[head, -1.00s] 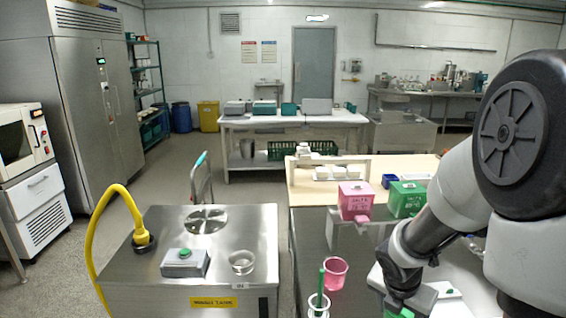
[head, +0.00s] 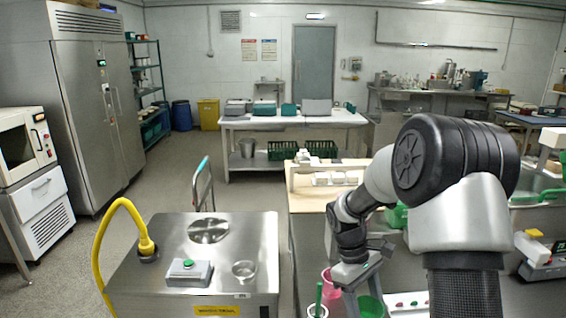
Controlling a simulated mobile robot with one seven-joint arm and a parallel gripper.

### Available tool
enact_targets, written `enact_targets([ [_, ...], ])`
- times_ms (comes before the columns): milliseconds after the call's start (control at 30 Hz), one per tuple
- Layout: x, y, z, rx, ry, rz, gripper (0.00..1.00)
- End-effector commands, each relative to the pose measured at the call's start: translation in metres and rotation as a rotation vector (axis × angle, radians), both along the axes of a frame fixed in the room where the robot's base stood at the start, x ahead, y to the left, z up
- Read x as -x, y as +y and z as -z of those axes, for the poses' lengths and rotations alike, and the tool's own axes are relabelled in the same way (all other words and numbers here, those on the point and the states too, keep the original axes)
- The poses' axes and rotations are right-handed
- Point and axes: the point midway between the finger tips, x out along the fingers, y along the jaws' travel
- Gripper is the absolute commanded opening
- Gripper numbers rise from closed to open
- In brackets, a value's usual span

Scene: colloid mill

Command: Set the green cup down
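The green cup (head: 370,307) shows at the bottom edge of the head view, below my gripper (head: 356,286). My gripper points down and looks shut on the green cup's rim. The cup's base is cut off by the picture edge, so I cannot tell whether it touches the surface. A pink cup (head: 329,280) stands just left of my gripper, partly behind it.
A clear beaker with a green rod (head: 318,298) stands left of the pink cup. The steel machine (head: 190,260) with a yellow hose is further left. A white tray (head: 408,301) with small coloured items lies to the right.

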Motion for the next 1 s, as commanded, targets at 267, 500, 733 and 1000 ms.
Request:
enact_targets([
  [267, 0.004, 0.044, -0.026, 0.0, 0.001, 0.543, 0.3],
  [500, 0.005, 0.058, -0.03, 0.0, -0.001, 0.695, 0.3],
  [733, 0.006, 0.058, -0.027, 0.002, -0.002, 0.696, 0.3],
  [1000, 0.022, 0.056, 0.047, 0.01, 0.002, 0.696, 0.3],
])
